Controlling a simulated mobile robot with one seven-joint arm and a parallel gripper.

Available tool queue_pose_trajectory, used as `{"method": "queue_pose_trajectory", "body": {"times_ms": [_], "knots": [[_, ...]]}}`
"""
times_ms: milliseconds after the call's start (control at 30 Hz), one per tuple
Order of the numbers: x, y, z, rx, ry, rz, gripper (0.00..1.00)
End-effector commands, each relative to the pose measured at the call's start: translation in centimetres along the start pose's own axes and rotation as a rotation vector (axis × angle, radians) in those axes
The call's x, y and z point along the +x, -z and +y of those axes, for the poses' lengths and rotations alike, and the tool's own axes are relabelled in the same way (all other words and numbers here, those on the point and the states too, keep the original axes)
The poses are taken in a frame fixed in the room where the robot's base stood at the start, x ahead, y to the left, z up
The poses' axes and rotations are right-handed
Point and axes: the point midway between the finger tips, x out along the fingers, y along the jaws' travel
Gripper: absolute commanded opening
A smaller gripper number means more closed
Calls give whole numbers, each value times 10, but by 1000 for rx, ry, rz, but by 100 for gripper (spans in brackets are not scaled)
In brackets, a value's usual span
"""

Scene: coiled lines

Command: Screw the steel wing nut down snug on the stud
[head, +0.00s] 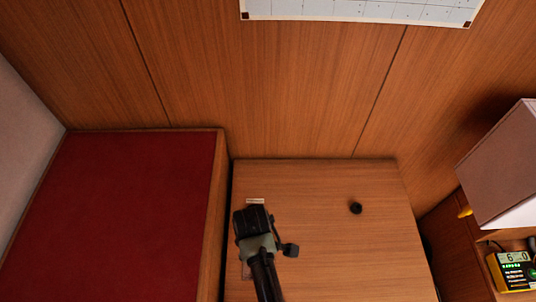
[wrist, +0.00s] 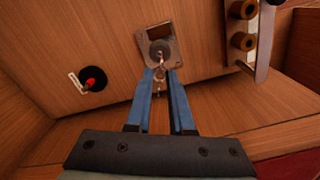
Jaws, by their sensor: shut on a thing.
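In the wrist view, the steel wing nut (wrist: 159,73) is a small shiny piece between the tips of my gripper's blue fingers (wrist: 160,78). My gripper is shut on it. Just beyond it is a metal plate (wrist: 172,36) fixed to the wood, with a round grey part (wrist: 159,48) at its middle that appears to be the stud end. I cannot tell how far the nut sits along the stud. In the head view my gripper (head: 253,217) is over the left part of the wooden top and hides the nut and stud.
A black round fitting with a red tip (wrist: 93,80) is left of the plate in the wrist view. A metal bracket with brass rings (wrist: 260,35) is on the right. In the head view a black knob (head: 355,208) stands on the wooden top (head: 320,250); a red cushion (head: 130,220) lies left.

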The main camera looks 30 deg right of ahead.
Motion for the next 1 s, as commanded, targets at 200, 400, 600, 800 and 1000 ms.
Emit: {"method": "queue_pose_trajectory", "body": {"times_ms": [200,400,600,800,1000], "knots": [[10,0,0,1,0,0,0],[27,0,0,0,0,0,0],[44,0,0,0,-1,1,0],[56,0,0,0,0,0,0],[60,0,0,0,-1,1,0]]}}
